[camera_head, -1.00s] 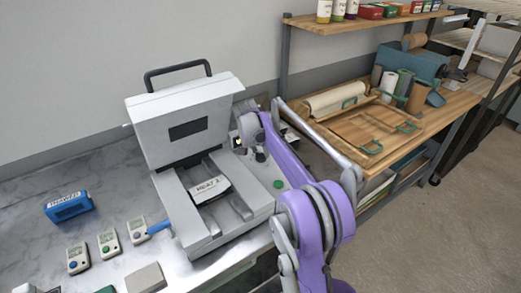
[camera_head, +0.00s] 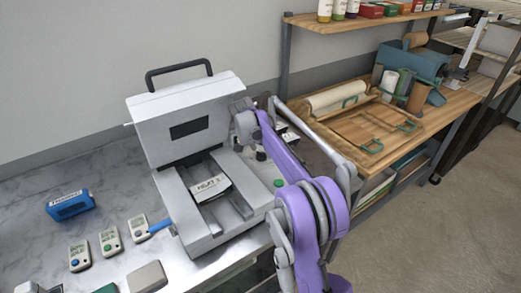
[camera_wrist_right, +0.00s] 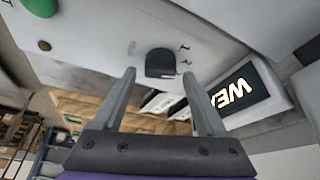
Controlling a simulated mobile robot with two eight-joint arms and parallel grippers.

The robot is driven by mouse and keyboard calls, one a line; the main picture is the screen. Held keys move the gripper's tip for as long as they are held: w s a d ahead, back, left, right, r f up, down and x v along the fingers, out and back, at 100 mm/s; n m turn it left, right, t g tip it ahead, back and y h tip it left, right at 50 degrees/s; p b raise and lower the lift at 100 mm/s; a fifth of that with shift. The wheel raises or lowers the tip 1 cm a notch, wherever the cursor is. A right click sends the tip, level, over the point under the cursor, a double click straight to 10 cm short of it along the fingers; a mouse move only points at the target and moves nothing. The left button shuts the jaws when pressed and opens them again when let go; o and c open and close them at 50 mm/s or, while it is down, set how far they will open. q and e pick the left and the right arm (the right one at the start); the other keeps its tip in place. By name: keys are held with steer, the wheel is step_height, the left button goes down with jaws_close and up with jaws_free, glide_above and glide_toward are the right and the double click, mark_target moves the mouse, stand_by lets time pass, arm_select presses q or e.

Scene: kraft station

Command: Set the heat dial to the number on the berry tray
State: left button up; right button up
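The grey sealing machine (camera_head: 180,108) stands with its lid raised. A small tray or pack with a white label (camera_head: 211,187) lies in its bed; the label seems to read HEAT and a numeral too small to be sure of. No berries show. In the right wrist view, a black dial (camera_wrist_right: 160,63) sits on a pale panel with small marks around it; its setting is unclear. My right gripper (camera_wrist_right: 158,74) is open, its fingers on either side of the dial in the picture; contact cannot be told. My left gripper is out of view.
A green button (camera_head: 279,183) is on the machine's right side. A blue box (camera_head: 70,204) and several small handheld devices (camera_head: 110,241) are at left. A wooden bench (camera_head: 430,115) stands at right.

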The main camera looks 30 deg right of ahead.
steer(key=shift+r, duration=0.1)
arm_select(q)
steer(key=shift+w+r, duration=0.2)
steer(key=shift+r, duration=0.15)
arm_select(e)
steer(key=v, duration=1)
steer(key=shift+a+r, duration=0.2)
steer(key=shift+r, duration=0.05)
steer(key=shift+s, duration=0.15)
steer(key=s+a+n+t+y, duration=0.1)
steer(key=s+a+n, duration=0.2)
steer(key=s+a, duration=0.35)
steer(key=s+a+n+t+y, duration=0.1)
steer(key=s+a+n, duration=0.25)
steer(key=s, duration=0.65)
steer(key=s+a+f+n+t+y, duration=0.1)
steer(key=s+a+f+n, duration=0.2)
steer(key=s+f, duration=0.3)
steer(key=s+a+f+n+t+y, duration=0.1)
steer(key=s+a+f+n, duration=0.2)
steer(key=s+f, duration=0.3)
steer(key=s, duration=0.5)
steer(key=shift+f+n, duration=0.2)
steer(key=shift+n, duration=0.15)
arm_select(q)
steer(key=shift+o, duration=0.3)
arm_select(e)
steer(key=shift+s+d, duration=0.1)
steer(key=shift+s, duration=0.05)
